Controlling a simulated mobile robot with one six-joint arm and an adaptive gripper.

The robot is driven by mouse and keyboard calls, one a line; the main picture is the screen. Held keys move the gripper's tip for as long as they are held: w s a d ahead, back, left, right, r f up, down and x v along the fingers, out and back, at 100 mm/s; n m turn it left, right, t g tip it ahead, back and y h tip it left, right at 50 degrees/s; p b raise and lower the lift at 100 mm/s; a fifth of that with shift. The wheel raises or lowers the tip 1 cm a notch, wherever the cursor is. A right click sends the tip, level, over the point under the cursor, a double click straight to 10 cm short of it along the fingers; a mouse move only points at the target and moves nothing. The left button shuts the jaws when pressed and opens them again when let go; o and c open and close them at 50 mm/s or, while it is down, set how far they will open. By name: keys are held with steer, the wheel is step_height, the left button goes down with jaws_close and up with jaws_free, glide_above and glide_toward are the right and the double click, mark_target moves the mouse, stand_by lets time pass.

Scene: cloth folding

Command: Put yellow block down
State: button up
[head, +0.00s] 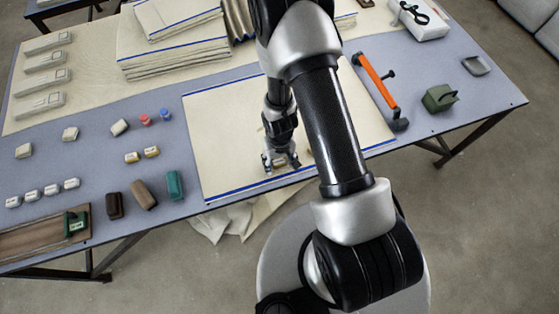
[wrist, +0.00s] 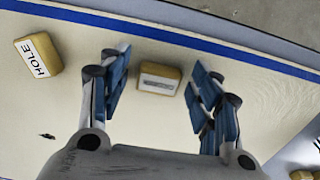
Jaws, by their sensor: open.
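In the wrist view a yellow block (wrist: 158,79) with a grey label lies on the cream cloth (wrist: 215,68), near its blue stripe. My gripper (wrist: 160,84) is open, with one finger on each side of this block and gaps showing between. A second yellow block (wrist: 38,55), marked HOLE, lies on the cloth left of the fingers. In the head view my gripper (head: 281,162) is low over the front part of the cloth (head: 225,130), by its blue-striped front edge. The block between the fingers is mostly hidden there.
More yellow blocks (head: 151,152) stand left of the cloth on the grey table (head: 100,160). Brown and green blocks (head: 175,185) stand near the front edge. An orange-handled tool (head: 376,80) lies right of the cloth. Folded cloth stacks (head: 175,50) are behind.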

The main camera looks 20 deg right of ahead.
step_height(320, 180, up, 11)
steer(key=p, duration=0.9)
step_height(320, 180, up, 27)
steer(key=t, duration=0.2)
glide_above(279, 163)
steer(key=s+r+t, duration=0.2)
steer(key=s+r, duration=1.2)
steer(key=shift+s+d+r+t+p, duration=0.15)
steer(key=shift+s+r+t+p, duration=0.15)
steer(key=shift+s+r, duration=0.1)
step_height(279, 163, down, 7)
steer(key=b, duration=0.6)
steer(key=shift+r+b, duration=0.2)
steer(key=shift+b, duration=0.15)
